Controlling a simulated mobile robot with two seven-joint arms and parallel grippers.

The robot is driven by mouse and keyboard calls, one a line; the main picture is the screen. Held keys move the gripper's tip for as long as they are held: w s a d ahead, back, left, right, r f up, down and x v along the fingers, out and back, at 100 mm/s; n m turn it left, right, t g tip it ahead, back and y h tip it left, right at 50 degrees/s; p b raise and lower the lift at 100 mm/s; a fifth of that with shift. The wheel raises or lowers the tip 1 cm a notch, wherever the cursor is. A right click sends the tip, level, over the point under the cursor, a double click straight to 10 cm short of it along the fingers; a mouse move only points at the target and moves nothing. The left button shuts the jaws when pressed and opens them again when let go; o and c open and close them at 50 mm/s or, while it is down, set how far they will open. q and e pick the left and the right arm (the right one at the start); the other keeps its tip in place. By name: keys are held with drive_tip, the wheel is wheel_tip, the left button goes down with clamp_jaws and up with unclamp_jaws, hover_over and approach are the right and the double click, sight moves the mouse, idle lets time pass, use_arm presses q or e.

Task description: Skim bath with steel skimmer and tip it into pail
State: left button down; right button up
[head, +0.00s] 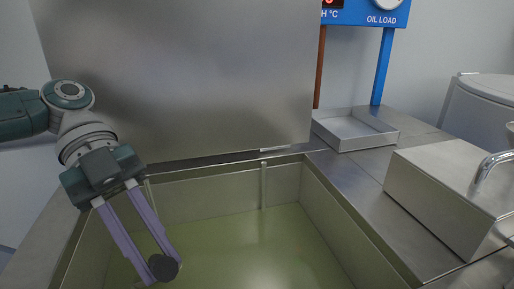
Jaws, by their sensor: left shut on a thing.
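The bath (285,230) is a deep steel tank with a greenish floor or liquid, in the lower middle of the head view. My left gripper (163,267) reaches down over its left part. Its two long purple-grey fingers are closed on a dark round piece (163,267), which looks like the end of a handle. The rest of that piece is hidden or out of view, so I cannot make out the skimmer's head. I cannot identify the pail. My right gripper is not in view.
A large steel panel (185,75) stands upright behind the bath. On the right deck are a shallow tray (355,130), a steel box (440,190) and a chrome curved pipe (492,165). A pale round-topped drum (485,110) stands far right. A blue gauge sign reads OIL LOAD (375,18).

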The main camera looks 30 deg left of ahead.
use_arm(q)
drive_tip(key=shift+w+d+b, duration=1.9)
drive_tip(key=shift+w+d, duration=0.75)
drive_tip(key=shift+w, duration=0.5)
wheel_tip(320, 180, up, 30)
drive_tip(key=p, duration=2.4)
drive_tip(key=shift+f, duration=0.25)
drive_tip(key=shift+s, duration=0.1)
wheel_tip(320, 180, down, 8)
drive_tip(key=b, duration=0.6)
drive_tip(key=shift+r, duration=0.1)
